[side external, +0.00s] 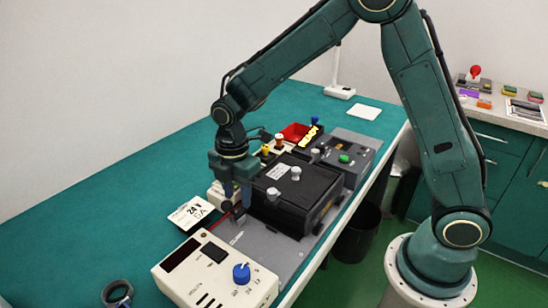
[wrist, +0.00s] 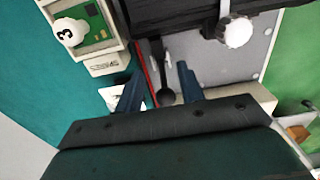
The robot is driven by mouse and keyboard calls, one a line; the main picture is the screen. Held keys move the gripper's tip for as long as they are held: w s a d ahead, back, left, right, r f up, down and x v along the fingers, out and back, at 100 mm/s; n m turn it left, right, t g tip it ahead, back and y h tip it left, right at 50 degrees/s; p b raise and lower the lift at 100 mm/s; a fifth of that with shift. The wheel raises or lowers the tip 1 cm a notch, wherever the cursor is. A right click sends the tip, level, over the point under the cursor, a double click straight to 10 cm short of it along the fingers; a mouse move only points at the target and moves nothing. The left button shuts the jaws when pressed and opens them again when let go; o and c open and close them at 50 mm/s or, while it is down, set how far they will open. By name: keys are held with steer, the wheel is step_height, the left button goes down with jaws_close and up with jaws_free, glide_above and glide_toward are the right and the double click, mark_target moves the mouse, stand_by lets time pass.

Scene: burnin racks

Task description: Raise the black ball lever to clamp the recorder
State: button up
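The recorder (side external: 300,190) is a black box lying on a grey plate in the side external view. Its dark edge (wrist: 175,14) also shows at the top of the wrist view. The black ball of the lever (wrist: 166,97) shows in the wrist view beside the recorder, low and close to the plate. My gripper (side external: 237,204) points down at the recorder's left end. In the wrist view my gripper (wrist: 160,72) has its two blue fingers apart, with the ball between them and gaps visible on both sides. In the side external view the fingers largely hide the lever.
A cream power unit with a blue knob (side external: 241,273) stands in front. A grey unit with a green button (side external: 345,158) and a red bin (side external: 295,132) stand behind. The left table is mostly clear.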

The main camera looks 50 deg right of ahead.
mark_target(242, 214)
steer(key=shift+r, duration=0.15)
step_height(242, 214, up, 9)
stand_by(1.3)
steer(key=s+d+r+m+t, duration=0.3)
steer(key=s+d+r+m, duration=0.2)
steer(key=s+r+m, duration=0.4)
steer(key=s+d+m+t, duration=0.2)
steer(key=s+d+m, duration=0.2)
steer(key=s+m, duration=0.5)
steer(key=shift+s+f+t, duration=0.15)
steer(key=shift+s+t, duration=0.15)
steer(key=shift+s, duration=2.65)
